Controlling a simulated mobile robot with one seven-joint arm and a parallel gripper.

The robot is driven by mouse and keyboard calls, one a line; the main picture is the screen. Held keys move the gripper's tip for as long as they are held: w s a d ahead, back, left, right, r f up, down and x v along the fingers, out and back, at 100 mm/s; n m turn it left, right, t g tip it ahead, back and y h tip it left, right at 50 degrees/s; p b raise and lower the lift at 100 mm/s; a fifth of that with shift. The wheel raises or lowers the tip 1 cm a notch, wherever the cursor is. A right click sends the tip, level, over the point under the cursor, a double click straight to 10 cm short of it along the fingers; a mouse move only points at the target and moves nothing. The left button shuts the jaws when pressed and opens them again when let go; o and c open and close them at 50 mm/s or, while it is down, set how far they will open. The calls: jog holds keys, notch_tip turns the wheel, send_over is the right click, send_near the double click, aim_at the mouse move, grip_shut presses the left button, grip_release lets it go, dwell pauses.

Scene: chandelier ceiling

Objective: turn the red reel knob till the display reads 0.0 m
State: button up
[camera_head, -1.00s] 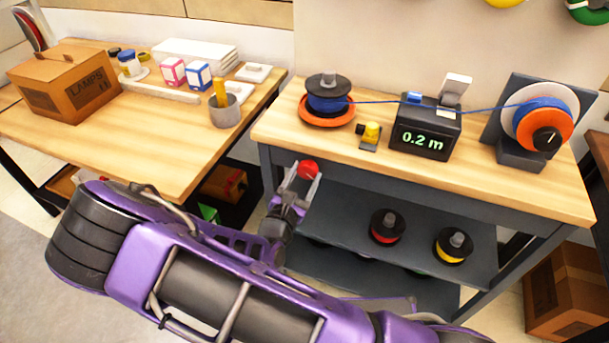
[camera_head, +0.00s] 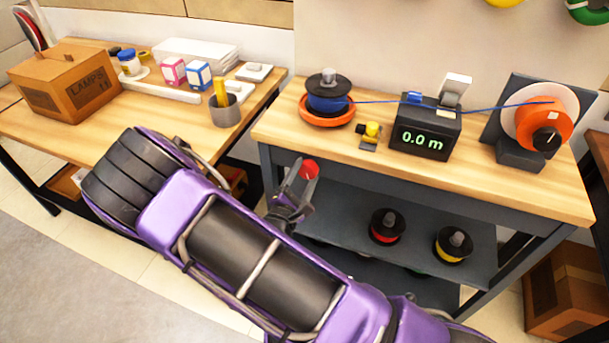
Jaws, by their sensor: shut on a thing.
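The red reel knob (camera_head: 311,168) sits on the front edge of the right-hand bench. My gripper (camera_head: 303,180) is shut on the knob, with its fingers around it from the front; the left finger partly hides it. The black display (camera_head: 422,140) on the bench top reads 0.0 m in green. A blue spool (camera_head: 327,92) on an orange base stands at the bench's left end. A thin blue line runs from it past the display to the orange reel (camera_head: 544,122) at the right, which shows little blue on it.
The left table (camera_head: 60,128) holds a cardboard box (camera_head: 72,84), small cartons and a grey cup (camera_head: 224,112). Red and yellow spools (camera_head: 455,247) stand on the shelf below the bench. A yellow piece (camera_head: 372,130) stands near the display.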

jog(key=shift+m, duration=0.6)
jog(key=o, duration=1.4)
jog(key=shift+c, duration=0.2)
jog(key=v, duration=1.7)
jog(key=shift+s+p, duration=0.2)
jog(key=shift+p, duration=0.15)
jog(key=shift+a, duration=0.1)
